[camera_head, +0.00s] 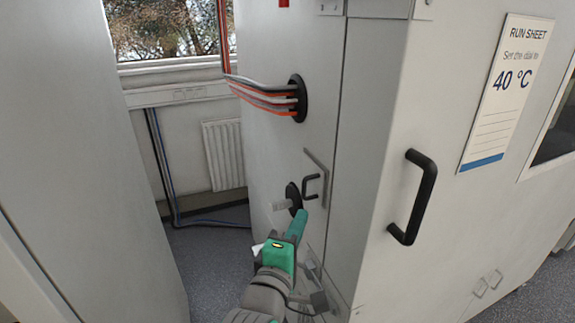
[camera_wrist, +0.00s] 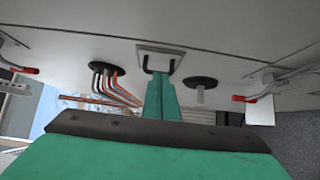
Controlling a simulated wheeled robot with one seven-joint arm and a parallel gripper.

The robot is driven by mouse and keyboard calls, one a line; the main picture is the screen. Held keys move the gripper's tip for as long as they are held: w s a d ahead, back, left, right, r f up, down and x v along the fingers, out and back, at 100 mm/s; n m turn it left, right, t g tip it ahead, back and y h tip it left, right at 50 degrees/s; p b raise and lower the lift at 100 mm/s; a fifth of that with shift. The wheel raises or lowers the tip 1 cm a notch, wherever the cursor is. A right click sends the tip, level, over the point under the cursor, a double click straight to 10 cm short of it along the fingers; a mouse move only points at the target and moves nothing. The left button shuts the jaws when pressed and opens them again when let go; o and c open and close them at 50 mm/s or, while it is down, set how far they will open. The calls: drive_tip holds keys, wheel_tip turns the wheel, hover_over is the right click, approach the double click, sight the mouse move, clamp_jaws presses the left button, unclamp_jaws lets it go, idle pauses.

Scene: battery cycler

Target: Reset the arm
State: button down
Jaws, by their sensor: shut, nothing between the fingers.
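My gripper (camera_head: 301,217) is green and shows at the bottom middle of the head view, in front of the side wall of a pale grey cabinet (camera_head: 375,150). It also shows in the wrist view (camera_wrist: 161,82), its green fingers together with nothing between them. The fingertips appear close to a small black handle (camera_head: 312,186) on a plate on the cabinet's side; in the wrist view the handle (camera_wrist: 161,56) sits just beyond the tips. I cannot tell whether they touch.
Red and grey cables (camera_head: 265,95) enter a black port above. A lower black port (camera_head: 293,197) holds a pale stub. A large black handle (camera_head: 414,197) and a run sheet (camera_head: 507,90) reading 40 °C are on the cabinet front. A grey panel (camera_head: 90,160) stands left; floor (camera_head: 210,260) between is clear.

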drive_tip(key=s+a+f+m+y, duration=0.2)
drive_tip(key=s+f, duration=0.2)
drive_tip(key=f, duration=0.5)
drive_tip(key=s+a+f+m+y, duration=0.1)
drive_tip(key=s+f, duration=0.3)
drive_tip(key=f, duration=0.4)
drive_tip(key=s+a+f+m+y, duration=0.2)
drive_tip(key=s+f, duration=0.3)
drive_tip(key=f, duration=0.4)
drive_tip(key=s+f+m, duration=0.3)
drive_tip(key=s+m, duration=0.1)
drive_tip(key=s, duration=0.8)
drive_tip(key=s+f+m+g+y, duration=0.1)
drive_tip(key=s+f+m, duration=0.3)
drive_tip(key=s, duration=0.9)
drive_tip(key=shift+s+d+m+g, duration=0.2)
drive_tip(key=shift+d+m+g, duration=0.15)
drive_tip(key=shift+m, duration=0.15)
